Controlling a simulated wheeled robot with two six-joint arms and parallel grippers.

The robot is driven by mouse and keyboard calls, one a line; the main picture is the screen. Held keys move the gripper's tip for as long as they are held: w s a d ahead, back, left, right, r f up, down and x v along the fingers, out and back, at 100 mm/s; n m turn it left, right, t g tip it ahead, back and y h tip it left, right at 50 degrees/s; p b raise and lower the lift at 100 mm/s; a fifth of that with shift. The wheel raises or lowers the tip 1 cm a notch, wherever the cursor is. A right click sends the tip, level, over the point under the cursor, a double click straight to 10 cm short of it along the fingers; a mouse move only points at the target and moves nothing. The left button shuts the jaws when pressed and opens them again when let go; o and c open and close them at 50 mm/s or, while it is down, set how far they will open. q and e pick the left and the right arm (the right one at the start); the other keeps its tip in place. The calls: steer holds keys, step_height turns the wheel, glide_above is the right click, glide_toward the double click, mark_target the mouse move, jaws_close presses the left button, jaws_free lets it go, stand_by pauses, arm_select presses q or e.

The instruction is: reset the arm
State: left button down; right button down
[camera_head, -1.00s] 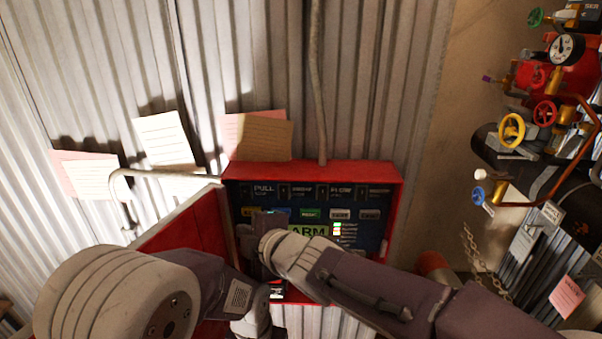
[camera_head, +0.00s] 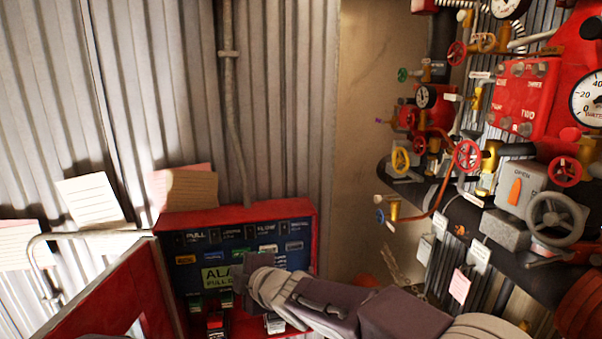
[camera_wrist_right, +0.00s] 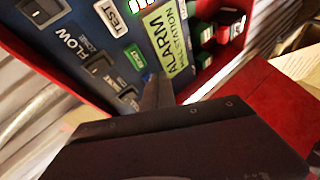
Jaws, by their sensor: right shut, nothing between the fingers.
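The red alarm pull station (camera_head: 310,235) is mounted low on the corrugated wall, with a dark blue panel (camera_head: 262,222) and its red door (camera_head: 100,300) swung open to the left. A yellow-green alarm label (camera_head: 212,277) is partly covered by my right gripper (camera_head: 240,280). That gripper is shut and empty in front of the panel. In the right wrist view its closed fingers (camera_wrist_right: 156,92) point at the panel beside the alarm label (camera_wrist_right: 167,38); contact cannot be told. Small switches (camera_head: 215,322) sit below the label. My left gripper is out of view.
At the right stand a red valve body (camera_head: 522,95), gauges, a grey handwheel (camera_head: 557,217) and a thick dark pipe (camera_head: 455,215). Paper notes (camera_head: 88,200) hang on the wall.

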steer(key=d+f+m+h+b, duration=0.1)
steer(key=d+f+m+h, duration=0.3)
steer(key=d, duration=0.8)
steer(key=d+f+m+h, duration=0.2)
steer(key=d+f+m, duration=0.4)
steer(key=d, duration=0.6)
steer(key=s+d+f+m+g+h, duration=0.2)
steer(key=s+d+f+m+g, duration=0.25)
steer(key=s+d+f, duration=0.45)
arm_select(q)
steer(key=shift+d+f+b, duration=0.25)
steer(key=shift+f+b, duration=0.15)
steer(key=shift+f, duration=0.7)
arm_select(e)
steer(key=s+f+m+g, duration=0.4)
steer(key=s+m, duration=0.4)
steer(key=s, duration=0.5)
steer(key=shift+a+f, duration=0.2)
steer(key=shift+f, duration=0.4)
